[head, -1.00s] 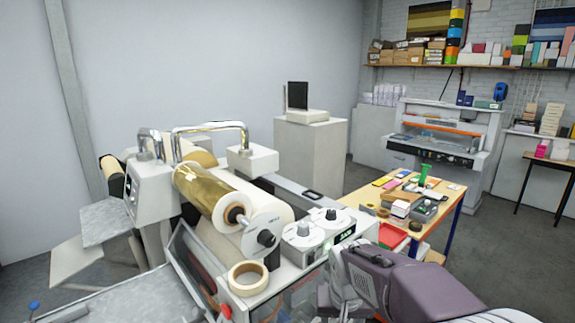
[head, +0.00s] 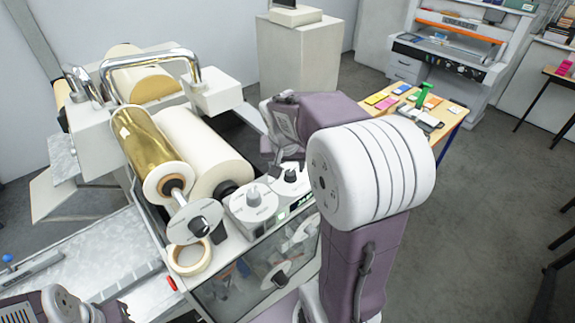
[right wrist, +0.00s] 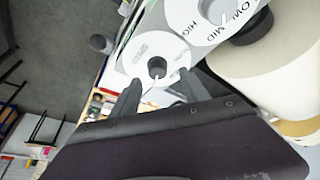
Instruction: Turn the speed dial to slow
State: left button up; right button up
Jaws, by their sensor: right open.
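Two round white dials sit on the machine's control panel. The right-hand dial (head: 290,181) has a dark knob and also shows in the right wrist view (right wrist: 157,66); its lettering is too small to read. The other dial (head: 254,206) has a grey knob and bears "HIGH", "MID" and part of "LOW" in the right wrist view (right wrist: 198,18). My right gripper (right wrist: 160,80) is open, its fingers pointing at the dark-knobbed dial, one to each side of the knob in that view. I cannot tell whether they touch it. My left gripper is out of view.
A wooden table (head: 452,115) with small items stands behind my right arm.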

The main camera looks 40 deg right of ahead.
aim_at(290, 173)
jog(key=d+f, duration=0.1)
jog(key=w+f, duration=0.1)
jog(key=f, duration=0.1)
jog(key=d+f+p, duration=0.1)
jog(key=shift+w+d+f, duration=0.15)
jog(key=shift+w+d, duration=0.15)
jog(key=shift+w, duration=0.1)
jog(key=shift+s+a, duration=0.1)
jog(key=shift+a, duration=0.2)
jog(key=shift+s+a, duration=0.1)
jog(key=shift+a, duration=0.05)
jog(key=c, duration=0.3)
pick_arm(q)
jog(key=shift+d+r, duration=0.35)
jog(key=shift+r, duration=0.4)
pick_arm(e)
grip_shut()
